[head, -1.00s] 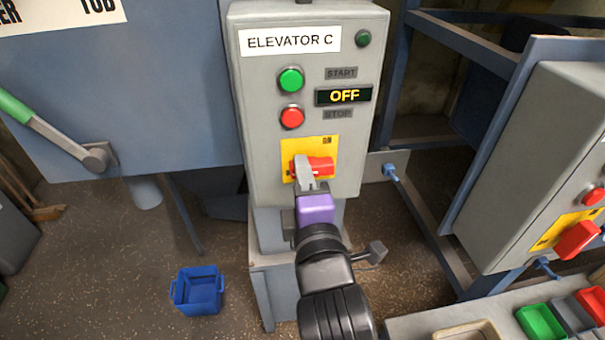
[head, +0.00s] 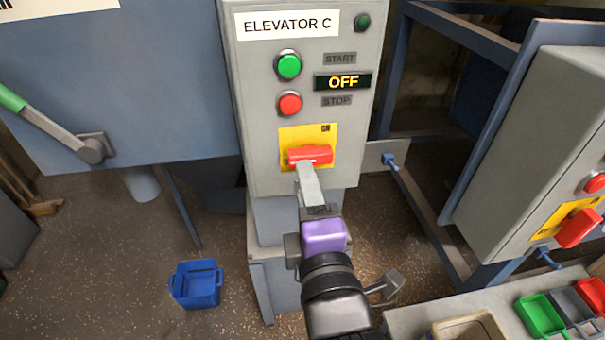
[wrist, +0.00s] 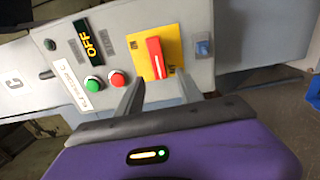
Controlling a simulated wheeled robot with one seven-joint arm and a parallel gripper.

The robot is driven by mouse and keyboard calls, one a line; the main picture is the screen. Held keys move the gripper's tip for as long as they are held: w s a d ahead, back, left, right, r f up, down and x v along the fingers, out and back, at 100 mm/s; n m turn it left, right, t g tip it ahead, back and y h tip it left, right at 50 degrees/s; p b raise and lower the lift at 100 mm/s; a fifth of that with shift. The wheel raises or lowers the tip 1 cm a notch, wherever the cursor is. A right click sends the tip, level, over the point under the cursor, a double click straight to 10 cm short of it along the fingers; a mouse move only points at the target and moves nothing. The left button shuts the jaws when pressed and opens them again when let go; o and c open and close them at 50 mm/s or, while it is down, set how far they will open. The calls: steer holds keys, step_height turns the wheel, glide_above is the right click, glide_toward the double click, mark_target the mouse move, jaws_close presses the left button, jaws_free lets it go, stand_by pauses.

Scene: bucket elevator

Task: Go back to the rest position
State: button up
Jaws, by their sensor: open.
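My gripper (head: 309,184) is in front of the lower part of the grey Elevator C control box (head: 228,120). Its purple palm sits below the box's red rotary switch (head: 310,155), which lies on a yellow plate. In the wrist view my gripper (wrist: 160,92) has its two fingers spread apart and empty. There the red switch (wrist: 156,58) shows beyond the fingertips, clear of them. The box display (head: 343,82) reads OFF.
A green start button (head: 289,66) and a red stop button (head: 290,103) are on the box. A blue bin (head: 197,285) stands on the floor at lower left.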

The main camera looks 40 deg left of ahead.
steer(key=shift+v, duration=0.95)
steer(key=d+r+m+t, duration=0.4)
steer(key=d+m, duration=0.2)
steer(key=m, duration=0.3)
steer(key=s+d+f+m+t+h, duration=0.1)
steer(key=d+f+m+t+h, duration=0.15)
steer(key=d+m, duration=0.45)
steer(key=d+f+m+t+h, duration=0.2)
steer(key=d+f+m+h, duration=0.25)
steer(key=d, duration=0.35)
steer(key=s+d+f+m+g+h, duration=0.2)
steer(key=s+d+f+m+h, duration=0.1)
steer(key=s+d+f, duration=0.4)
steer(key=s+d+f+m+g+h, duration=0.3)
steer(key=s+d+f, duration=0.3)
steer(key=s+d, duration=0.8)
steer(key=shift+s+d+f+m+h, duration=0.15)
steer(key=shift+s+f+m+h, duration=0.25)
steer(key=shift+s+m, duration=0.4)
